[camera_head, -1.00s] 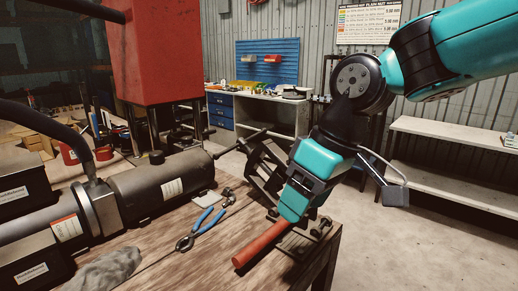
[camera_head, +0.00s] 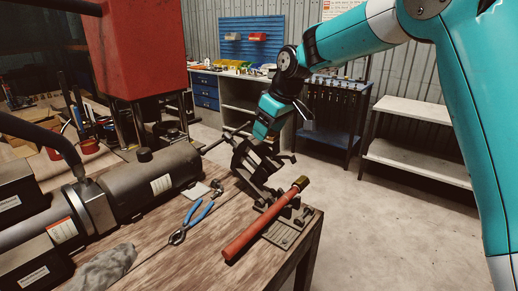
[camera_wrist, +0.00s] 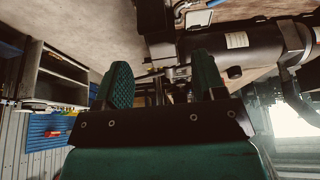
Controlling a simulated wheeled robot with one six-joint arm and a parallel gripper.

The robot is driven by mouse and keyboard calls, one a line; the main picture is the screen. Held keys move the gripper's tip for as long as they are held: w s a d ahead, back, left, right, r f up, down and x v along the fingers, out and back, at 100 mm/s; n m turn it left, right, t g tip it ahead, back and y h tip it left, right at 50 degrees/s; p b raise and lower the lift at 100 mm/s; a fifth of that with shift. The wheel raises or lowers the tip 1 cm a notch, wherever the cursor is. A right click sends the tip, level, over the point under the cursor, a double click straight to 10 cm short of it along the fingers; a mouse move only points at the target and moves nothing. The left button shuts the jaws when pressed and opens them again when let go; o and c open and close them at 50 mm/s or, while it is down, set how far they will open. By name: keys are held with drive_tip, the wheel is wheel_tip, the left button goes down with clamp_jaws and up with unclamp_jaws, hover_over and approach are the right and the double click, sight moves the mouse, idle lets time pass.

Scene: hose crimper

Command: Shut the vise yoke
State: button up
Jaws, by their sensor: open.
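The vise yoke (camera_head: 250,163) is a black frame standing tilted up at the far end of the vise base (camera_head: 285,235), on the bench corner. It is open, swung back from the hose. A red hose (camera_head: 252,228) with a brass-coloured end lies on the vise, uncovered by the yoke. My gripper (camera_head: 262,132) is just above and behind the yoke's upper part in the head view; whether it touches the yoke I cannot tell. In the wrist view its two green pads (camera_wrist: 163,82) are apart, with dark metal parts visible beyond the gap.
Blue-handled pliers (camera_head: 192,220) and a grey cloth (camera_head: 103,268) lie on the wooden bench (camera_head: 175,265). A large dark cylinder (camera_head: 155,182) lies left of the vise, with a red machine (camera_head: 135,45) behind. The floor right of the bench is clear.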

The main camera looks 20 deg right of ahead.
sight(261, 146)
drive_tip(key=p+x, duration=0.1)
drive_tip(key=x, duration=0.7)
drive_tip(key=shift+a+f+p, duration=0.1)
drive_tip(key=shift+f+p, duration=0.15)
drive_tip(key=shift+p, duration=0.05)
clamp_jaws()
drive_tip(key=shift+f+b, duration=0.1)
drive_tip(key=shift+b, duration=0.2)
